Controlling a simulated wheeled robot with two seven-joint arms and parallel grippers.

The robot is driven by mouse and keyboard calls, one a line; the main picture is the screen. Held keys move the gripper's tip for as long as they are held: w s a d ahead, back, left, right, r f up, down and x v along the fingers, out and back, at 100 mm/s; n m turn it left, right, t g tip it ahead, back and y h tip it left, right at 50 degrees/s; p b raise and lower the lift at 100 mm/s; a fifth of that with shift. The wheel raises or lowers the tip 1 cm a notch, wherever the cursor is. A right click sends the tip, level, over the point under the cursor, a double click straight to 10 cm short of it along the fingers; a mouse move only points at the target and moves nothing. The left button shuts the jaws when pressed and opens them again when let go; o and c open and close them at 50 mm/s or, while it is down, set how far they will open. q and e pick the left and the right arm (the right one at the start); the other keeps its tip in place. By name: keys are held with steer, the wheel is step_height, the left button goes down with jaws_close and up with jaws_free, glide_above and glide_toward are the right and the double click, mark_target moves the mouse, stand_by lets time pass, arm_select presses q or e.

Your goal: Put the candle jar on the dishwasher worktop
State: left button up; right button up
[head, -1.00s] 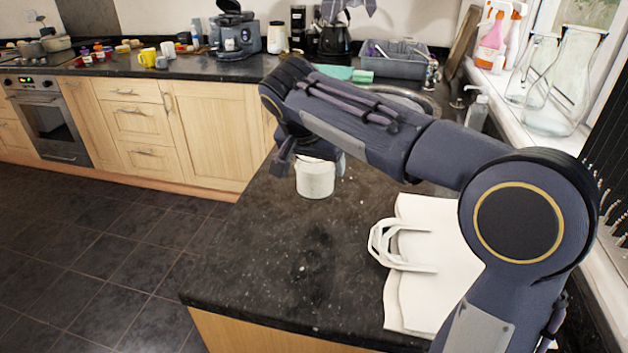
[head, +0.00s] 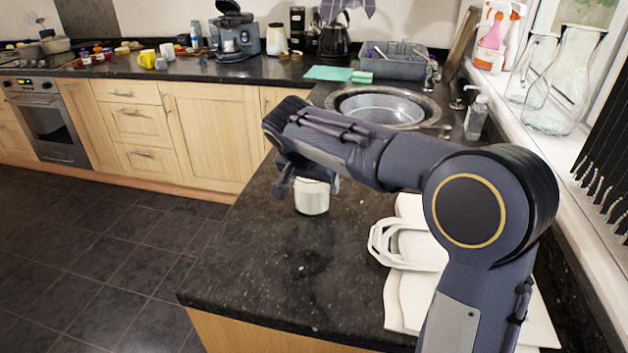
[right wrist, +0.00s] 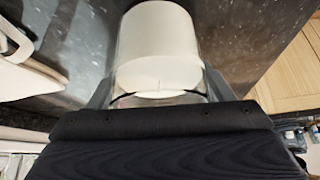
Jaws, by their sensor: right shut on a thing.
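The candle jar (head: 312,198) is a small white cylinder over the dark speckled worktop (head: 260,270) in the head view. It looks upright, at or just above the surface; I cannot tell which. My right gripper (head: 308,180) comes down on it from above and is shut on it. In the right wrist view the white jar (right wrist: 158,50) sits between the two fingers of my right gripper (right wrist: 158,92). My arm hides part of the jar's top in the head view. My left gripper is not in view.
A white bag (head: 410,290) with handles lies on the worktop right of the jar. A round metal sink (head: 380,107) is behind my arm, with a soap bottle (head: 476,118) beside it. Glass jugs (head: 560,85) stand on the windowsill. The worktop's front left is clear.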

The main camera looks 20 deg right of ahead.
steer(key=o, duration=1.2)
steer(key=shift+s+a+r, duration=0.1)
steer(key=shift+r, duration=0.25)
steer(key=p+v, duration=0.2)
steer(key=v, duration=0.9)
steer(key=shift+s+r, duration=0.15)
steer(key=shift+r, duration=0.1)
steer(key=shift+a, duration=0.1)
